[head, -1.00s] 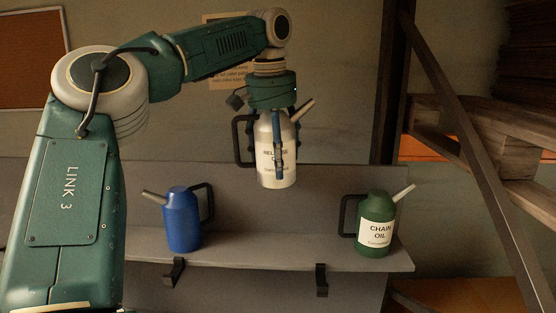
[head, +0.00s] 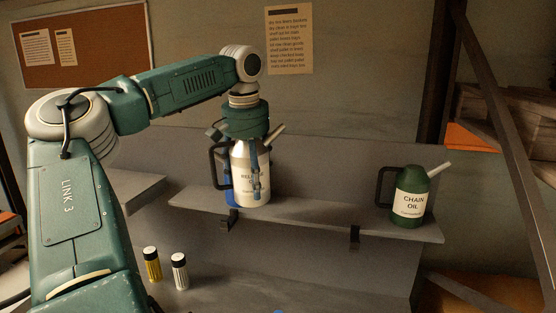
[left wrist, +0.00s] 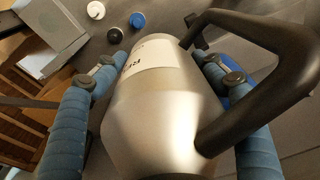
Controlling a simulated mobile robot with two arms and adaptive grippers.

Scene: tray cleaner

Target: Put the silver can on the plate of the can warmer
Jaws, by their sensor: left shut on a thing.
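The silver can (head: 241,163) has a label, a black side handle and an angled spout. It hangs roughly upright in my left gripper (head: 252,178), shut around its body, in front of the shelf. In the left wrist view the can (left wrist: 150,115) lies between the two blue-padded fingers, its handle to the right. A grey block (head: 140,188), partly hidden by my arm, stands at the left and also shows in the left wrist view (left wrist: 50,40); I cannot tell if it is the can warmer. No plate is clearly visible. My right gripper is not in view.
A grey shelf (head: 330,221) carries a green chain oil can (head: 411,199) at its right. A blue can (head: 228,192) is mostly hidden behind the silver can. A dark post rises at the right.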

